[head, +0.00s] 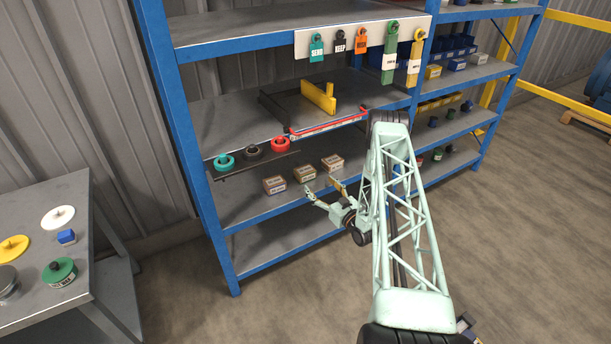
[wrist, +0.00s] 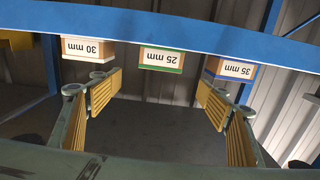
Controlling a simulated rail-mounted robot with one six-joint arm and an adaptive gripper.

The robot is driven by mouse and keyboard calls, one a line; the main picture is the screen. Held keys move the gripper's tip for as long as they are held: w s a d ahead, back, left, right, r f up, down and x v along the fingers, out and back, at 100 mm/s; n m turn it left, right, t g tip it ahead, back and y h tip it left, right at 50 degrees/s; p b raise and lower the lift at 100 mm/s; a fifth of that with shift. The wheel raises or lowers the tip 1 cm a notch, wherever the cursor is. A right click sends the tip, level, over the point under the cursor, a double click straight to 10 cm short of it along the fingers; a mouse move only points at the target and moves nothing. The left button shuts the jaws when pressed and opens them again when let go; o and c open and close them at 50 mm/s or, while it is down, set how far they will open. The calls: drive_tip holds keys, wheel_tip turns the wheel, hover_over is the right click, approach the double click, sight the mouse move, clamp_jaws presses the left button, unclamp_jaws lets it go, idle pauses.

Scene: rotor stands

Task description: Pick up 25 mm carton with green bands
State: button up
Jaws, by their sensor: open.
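The 25 mm carton (wrist: 161,60) with green bands is the middle of three cartons; its label reads upside down in the wrist view. In the head view the middle carton (head: 304,174) sits on a shelf (head: 255,201) of the blue rack. My gripper (head: 322,188) is open and empty in front of the cartons. In the wrist view the yellow finger pads of my gripper (wrist: 160,92) stand wide apart, with the 25 mm carton between and beyond them, not touching.
The 30 mm carton (wrist: 88,50) and the blue-banded 35 mm carton (wrist: 229,69) stand either side, with gaps. The blue shelf edge (wrist: 150,26) crosses the wrist view. Teal, black and red round parts (head: 252,153) sit above. A side table (head: 105,222) stands at left.

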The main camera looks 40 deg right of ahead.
drive_tip(key=shift+w, duration=0.1)
drive_tip(key=b, duration=0.1)
approach(305, 169)
drive_tip(key=shift+w+d, duration=0.15)
drive_tip(key=shift+w, duration=1)
drive_tip(key=shift+w+d, duration=0.2)
drive_tip(key=shift+w, duration=0.95)
drive_tip(key=shift+w+b, duration=0.15)
drive_tip(key=shift+b, duration=0.15)
drive_tip(key=shift+w+d+f+b, duration=0.1)
drive_tip(key=shift+w+b, duration=0.1)
drive_tip(key=shift+w, duration=0.6)
drive_tip(key=shift+w+d+r+b, duration=0.1)
drive_tip(key=shift+w+b, duration=0.15)
drive_tip(key=shift+w, duration=0.55)
drive_tip(key=shift+w+d+f+b, duration=0.1)
drive_tip(key=shift+w+d+b, duration=0.1)
drive_tip(key=shift+w, duration=0.6)
drive_tip(key=c, duration=1)
